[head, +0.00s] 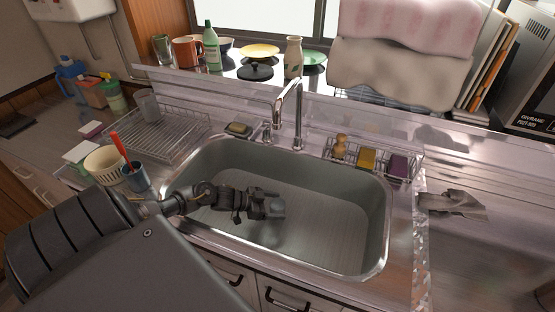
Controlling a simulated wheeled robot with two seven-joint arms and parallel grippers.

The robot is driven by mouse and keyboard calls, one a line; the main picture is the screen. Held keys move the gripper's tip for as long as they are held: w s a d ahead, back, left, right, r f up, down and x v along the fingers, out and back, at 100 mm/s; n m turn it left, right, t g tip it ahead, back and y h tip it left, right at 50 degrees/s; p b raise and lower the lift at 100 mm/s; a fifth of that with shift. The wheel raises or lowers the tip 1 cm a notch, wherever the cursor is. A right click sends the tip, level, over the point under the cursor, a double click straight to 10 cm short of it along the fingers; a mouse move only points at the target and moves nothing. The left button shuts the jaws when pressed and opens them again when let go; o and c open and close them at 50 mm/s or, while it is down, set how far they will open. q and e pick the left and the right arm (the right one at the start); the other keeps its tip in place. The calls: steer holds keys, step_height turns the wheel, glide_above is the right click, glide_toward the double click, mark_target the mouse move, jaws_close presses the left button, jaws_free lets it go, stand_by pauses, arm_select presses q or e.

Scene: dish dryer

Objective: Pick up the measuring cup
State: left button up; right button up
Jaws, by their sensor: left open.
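My left arm reaches in from the left over the sink (330,235). Its dark gripper (268,203) is open inside the basin, pointing right. A small pale, see-through object (276,209), which looks like the measuring cup, is at the fingertips. Part of it is hidden by the fingers. I cannot tell whether the fingers touch it or whether it stands on the basin floor. My right gripper is not in view.
A wire dish rack (172,132) with a clear tumbler (148,105) stands left of the sink. A faucet (297,115) rises behind the basin. A wire basket (372,160) holds sponges. The basin's right side is clear.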

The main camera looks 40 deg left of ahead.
arm_select(q)
steer(key=shift+w+d+f, duration=0.25)
steer(key=shift+w+d, duration=0.1)
steer(key=shift+w, duration=0.05)
steer(key=c, duration=1.2)
steer(key=shift+c, duration=0.2)
steer(key=shift+r, duration=0.25)
step_height(320, 180, up, 9)
steer(key=shift+r, duration=0.2)
steer(key=shift+r, duration=0.15)
stand_by(0.4)
